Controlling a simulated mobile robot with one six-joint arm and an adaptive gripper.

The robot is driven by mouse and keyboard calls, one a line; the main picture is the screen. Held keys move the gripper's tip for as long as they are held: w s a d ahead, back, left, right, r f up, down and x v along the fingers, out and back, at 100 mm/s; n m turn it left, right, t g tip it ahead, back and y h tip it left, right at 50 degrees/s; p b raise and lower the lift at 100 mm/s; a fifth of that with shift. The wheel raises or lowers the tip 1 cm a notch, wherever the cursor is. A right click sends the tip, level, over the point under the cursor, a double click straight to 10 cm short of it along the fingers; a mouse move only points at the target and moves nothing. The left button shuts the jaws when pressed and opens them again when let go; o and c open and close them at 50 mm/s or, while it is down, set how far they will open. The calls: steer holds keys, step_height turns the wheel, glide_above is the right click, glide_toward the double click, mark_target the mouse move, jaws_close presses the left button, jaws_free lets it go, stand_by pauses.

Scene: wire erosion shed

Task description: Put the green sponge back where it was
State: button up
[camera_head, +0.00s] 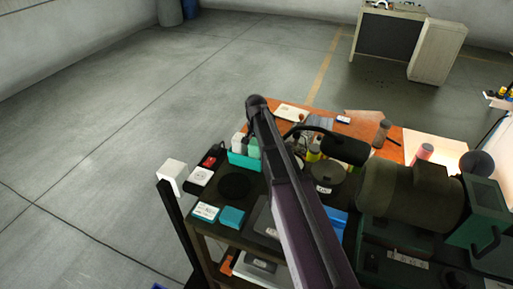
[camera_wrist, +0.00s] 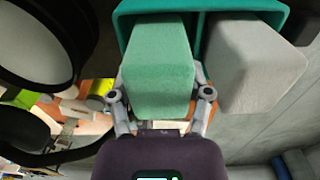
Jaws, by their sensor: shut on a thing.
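The green sponge (camera_wrist: 160,68) is between the two fingers of my gripper (camera_wrist: 161,94) in the wrist view, which are shut on it. Its far end is at the mouth of the left compartment of a teal two-part holder (camera_wrist: 200,22); how deep it sits is hidden. A pale grey block (camera_wrist: 250,60) stands in the other compartment, beside the sponge. In the head view the teal holder (camera_head: 243,160) stands at the table's left side, with the green sponge (camera_head: 254,147) at its right part. My gripper is not clearly visible there.
A black round disc (camera_head: 233,186), a teal box (camera_head: 232,217) and a white-and-teal box (camera_head: 206,212) lie near the holder. A red-and-black item (camera_head: 211,157) lies left of it. A large dark green machine (camera_head: 410,198) fills the right side. The floor at left is clear.

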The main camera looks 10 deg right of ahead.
steer(key=shift+f, duration=0.15)
steer(key=o, duration=0.7)
steer(key=shift+o, duration=0.2)
step_height(320, 180, up, 12)
steer(key=p, duration=1.2)
steer(key=shift+r, duration=0.2)
stand_by(0.4)
steer(key=s+n, duration=0.6)
steer(key=s, duration=1.6)
steer(key=shift+s+n, duration=0.3)
steer(key=shift+n, duration=0.1)
